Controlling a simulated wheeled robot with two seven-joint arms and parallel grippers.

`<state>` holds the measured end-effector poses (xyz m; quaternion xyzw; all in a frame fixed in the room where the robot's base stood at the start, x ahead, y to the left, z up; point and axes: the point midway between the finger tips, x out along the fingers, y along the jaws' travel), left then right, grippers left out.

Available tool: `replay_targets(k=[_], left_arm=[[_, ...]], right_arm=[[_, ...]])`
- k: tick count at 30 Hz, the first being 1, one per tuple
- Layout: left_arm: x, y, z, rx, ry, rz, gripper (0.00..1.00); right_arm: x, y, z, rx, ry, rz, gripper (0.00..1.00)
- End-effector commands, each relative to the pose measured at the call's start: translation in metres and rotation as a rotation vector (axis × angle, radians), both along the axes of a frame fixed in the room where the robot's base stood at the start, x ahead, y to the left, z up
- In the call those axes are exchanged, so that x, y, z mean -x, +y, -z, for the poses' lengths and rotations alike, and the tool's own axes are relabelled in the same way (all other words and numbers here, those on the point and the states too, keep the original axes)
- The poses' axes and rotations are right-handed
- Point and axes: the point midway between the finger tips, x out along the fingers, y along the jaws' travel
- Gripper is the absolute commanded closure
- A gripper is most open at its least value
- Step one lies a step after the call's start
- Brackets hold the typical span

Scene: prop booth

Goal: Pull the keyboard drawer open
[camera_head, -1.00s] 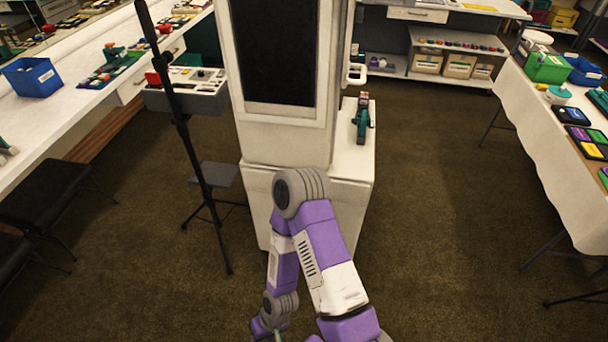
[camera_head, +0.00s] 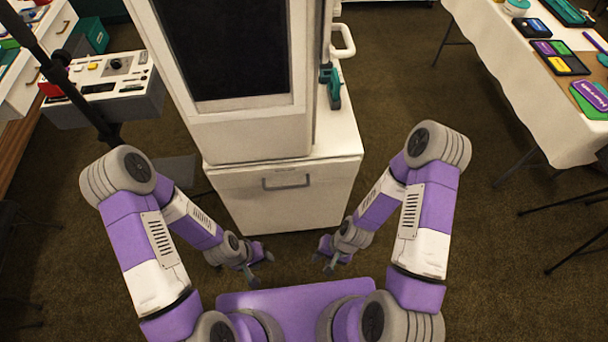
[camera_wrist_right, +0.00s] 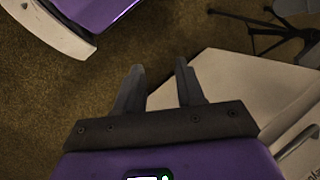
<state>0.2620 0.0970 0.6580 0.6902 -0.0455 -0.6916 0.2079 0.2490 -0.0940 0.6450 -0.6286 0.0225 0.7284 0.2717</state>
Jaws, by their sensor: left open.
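The keyboard drawer appears as the white front of the cabinet (camera_head: 285,208) under the tall screen unit, with a dark grey bar handle (camera_head: 287,182) near its top. The front looks shut, flush with the cabinet. My left gripper (camera_head: 262,268) is open and empty, in front of the cabinet, low and to the left of the handle. My right gripper (camera_head: 321,264) is open and empty, low and to the right of the handle.
A dark screen (camera_head: 228,45) stands above the cabinet, with a teal object (camera_head: 331,88) on the top beside it. A control box (camera_head: 105,88) and a black stand are at left. A white-clothed table (camera_head: 540,100) is at right.

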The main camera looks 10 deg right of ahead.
Motion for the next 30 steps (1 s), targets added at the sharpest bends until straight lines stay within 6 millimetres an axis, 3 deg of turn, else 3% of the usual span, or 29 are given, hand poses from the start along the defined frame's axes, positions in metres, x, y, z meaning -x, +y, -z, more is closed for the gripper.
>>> replay_targets(k=[4, 7, 10, 12, 14, 18, 21, 25, 30], left_arm=[[0.001, 0.0, 0.002, -0.001, 0.001, -0.001, 0.57], [0.0, 0.001, 0.004, -0.001, 0.002, -0.001, 0.57], [0.0, 0.0, 0.005, -0.001, 0.001, -0.001, 0.57], [0.0, 0.0, 0.006, -0.001, 0.001, -0.001, 0.57], [0.0, 0.0, 0.006, -0.001, 0.001, -0.001, 0.57], [0.0, 0.0, 0.007, -0.001, 0.001, -0.001, 0.57], [0.0, 0.0, 0.007, 0.0, 0.0, -0.001, 0.57], [0.0, 0.0, 0.008, 0.0, 0.0, -0.001, 0.57], [0.0, 0.0, 0.011, 0.0, 0.0, -0.001, 0.57]], right_arm=[[0.025, 0.026, 0.021, -0.086, 0.418, 0.417, 0.62], [0.025, 0.061, 0.019, -0.213, 0.781, 0.772, 0.62], [-0.005, 0.094, 0.005, -0.4, 1.151, 1.104, 0.62], [-0.041, 0.106, -0.006, -0.561, 1.399, 1.301, 0.62], [-0.075, 0.107, -0.014, -0.713, 1.59, 1.435, 0.62], [-0.145, 0.082, -0.024, -1.063, 1.934, 1.62, 0.62], [-0.175, 0.059, -0.025, -1.251, 2.077, 1.668, 0.62], [-0.193, 0.045, -0.024, -1.373, 2.157, 1.683, 0.62], [-0.209, 0.058, -0.027, -1.388, 2.168, 1.681, 0.62]])
